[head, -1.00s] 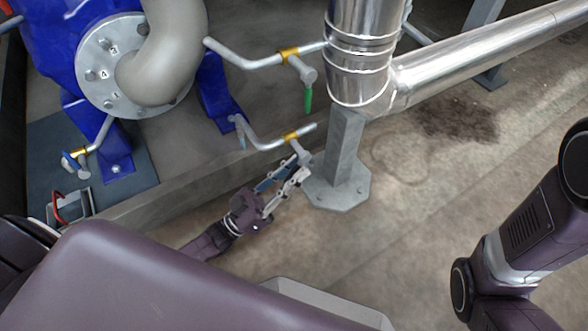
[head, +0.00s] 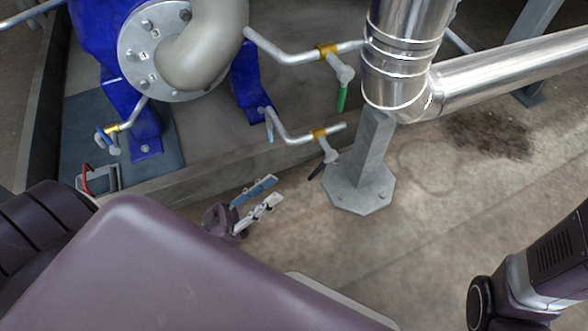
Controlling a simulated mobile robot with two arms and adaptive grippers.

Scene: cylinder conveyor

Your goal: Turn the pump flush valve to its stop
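Small valves with yellow bands sit on thin pipes by the blue pump (head: 90,42). One has a green handle (head: 342,97) hanging down, beside the silver pipe. Below it, a valve (head: 322,138) has a black handle (head: 316,172) pointing down and left. A third valve (head: 110,131) at the left has a blue handle. I cannot tell by label which is the flush valve. My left gripper (head: 276,190) is open and empty, left of and below the black handle, apart from it. My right arm shows at the lower right; its gripper is out of view.
A grey post (head: 371,150) on a bolted foot plate stands just right of the black-handled valve. A concrete ledge (head: 205,178) runs below the pump. A large silver pipe (head: 400,50) is above. The floor at the right is clear, with a dark stain.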

